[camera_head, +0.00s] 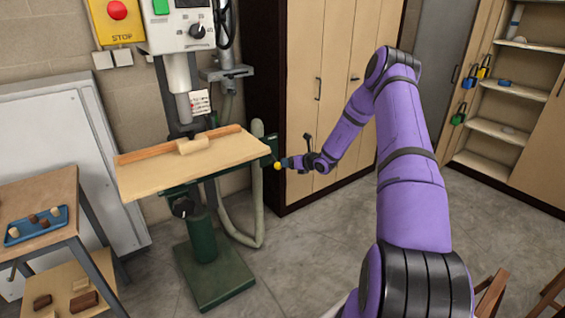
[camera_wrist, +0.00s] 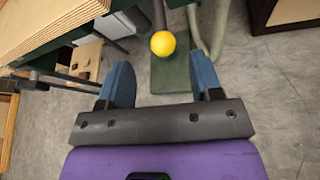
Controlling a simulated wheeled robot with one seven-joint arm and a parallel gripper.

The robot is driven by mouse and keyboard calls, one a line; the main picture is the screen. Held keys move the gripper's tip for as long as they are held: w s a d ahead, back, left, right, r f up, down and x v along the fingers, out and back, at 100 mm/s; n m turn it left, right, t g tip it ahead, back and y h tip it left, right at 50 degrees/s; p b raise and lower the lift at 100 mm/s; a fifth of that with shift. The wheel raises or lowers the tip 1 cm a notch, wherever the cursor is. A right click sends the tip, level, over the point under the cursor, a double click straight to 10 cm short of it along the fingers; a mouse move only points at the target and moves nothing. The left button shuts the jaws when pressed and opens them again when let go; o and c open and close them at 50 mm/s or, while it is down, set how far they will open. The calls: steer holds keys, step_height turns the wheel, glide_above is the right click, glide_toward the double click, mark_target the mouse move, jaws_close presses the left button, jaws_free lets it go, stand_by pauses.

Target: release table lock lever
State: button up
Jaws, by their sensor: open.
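The drill press table (camera_head: 150,182) is a pale wooden board on a green frame, with a wooden fence along its back. The lock lever's yellow ball knob (camera_head: 278,166) sticks out at the table's right side. In the wrist view the yellow knob (camera_wrist: 163,43) lies ahead of my gripper (camera_wrist: 164,82), roughly in line with the gap between the blue fingers. My gripper (camera_head: 285,162) is open, with nothing between its fingers. In the head view its tips are close to the knob; I cannot tell whether they touch it. The lever's shaft is mostly hidden.
The green base plate (camera_head: 213,272) stands on the grey floor below. A pale hose (camera_head: 258,200) hangs behind the table's right side. A wooden cart (camera_head: 40,205) with a blue tray (camera_head: 36,226) is at the left.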

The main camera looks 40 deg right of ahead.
mark_target(272, 158)
step_height(272, 158, down, 4)
steer(key=s+m+t+y, duration=0.2)
steer(key=t, duration=0.2)
steer(key=x, duration=0.7)
steer(key=d+x, duration=0.1)
steer(key=x, duration=0.2)
steer(key=shift+w, duration=0.45)
jaws_close()
steer(key=shift+s+r+m+g+h, duration=0.15)
steer(key=shift+r+m+g+h, duration=0.1)
steer(key=shift+r+g, duration=0.4)
steer(key=shift+s+r+m+g+h, duration=0.15)
steer(key=shift+r+m+g+h, duration=0.1)
steer(key=shift+r+g, duration=0.35)
steer(key=shift+r+m+g, duration=0.3)
steer(key=shift+r+g, duration=0.65)
steer(key=shift+g, duration=0.4)
